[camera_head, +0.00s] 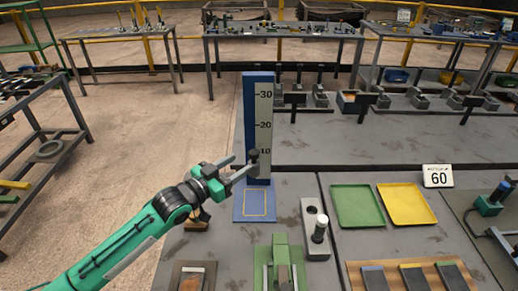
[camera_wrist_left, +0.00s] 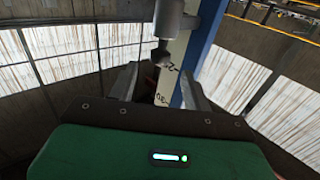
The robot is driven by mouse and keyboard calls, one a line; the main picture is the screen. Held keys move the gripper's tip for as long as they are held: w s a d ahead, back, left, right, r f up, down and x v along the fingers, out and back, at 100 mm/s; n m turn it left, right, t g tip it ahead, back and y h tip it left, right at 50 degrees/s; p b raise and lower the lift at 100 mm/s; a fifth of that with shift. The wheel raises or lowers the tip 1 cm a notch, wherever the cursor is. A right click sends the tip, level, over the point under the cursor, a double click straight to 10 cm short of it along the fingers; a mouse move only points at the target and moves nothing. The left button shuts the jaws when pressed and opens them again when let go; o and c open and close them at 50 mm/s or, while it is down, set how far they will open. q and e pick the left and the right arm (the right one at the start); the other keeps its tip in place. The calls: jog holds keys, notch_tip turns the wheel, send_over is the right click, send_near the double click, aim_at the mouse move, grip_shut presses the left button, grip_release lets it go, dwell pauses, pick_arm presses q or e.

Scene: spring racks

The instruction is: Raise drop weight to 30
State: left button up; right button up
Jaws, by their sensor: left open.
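A tall blue post (camera_head: 249,120) carries a white scale (camera_head: 264,110) marked 10, 20 and 30 in the head view. A small dark knob (camera_head: 253,155), seemingly part of the drop weight, sits close to the 10 mark. My left gripper (camera_head: 243,167) is open beside the lower scale, with its fingertips close to the knob. In the left wrist view, a grey cylinder (camera_wrist_left: 173,18) and the dark knob (camera_wrist_left: 161,54) show ahead of the left gripper (camera_wrist_left: 160,84). I cannot tell whether the fingers touch it. My right gripper is not in view.
A blue base plate (camera_head: 253,214) lies under the post. A grey block with an upright cylinder (camera_head: 316,240), a green tray (camera_head: 357,206), a yellow tray (camera_head: 405,204) and a sign reading 60 (camera_head: 437,176) stand to the right.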

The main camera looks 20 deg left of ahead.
aim_at(250, 156)
pick_arm(q)
jog(key=p+x, duration=0.2)
jog(key=x, duration=0.6)
jog(key=shift+w, duration=0.1)
jog(key=shift+w+d+f, duration=0.1)
jog(key=shift+w+d, duration=0.2)
jog(key=shift+w, duration=0.1)
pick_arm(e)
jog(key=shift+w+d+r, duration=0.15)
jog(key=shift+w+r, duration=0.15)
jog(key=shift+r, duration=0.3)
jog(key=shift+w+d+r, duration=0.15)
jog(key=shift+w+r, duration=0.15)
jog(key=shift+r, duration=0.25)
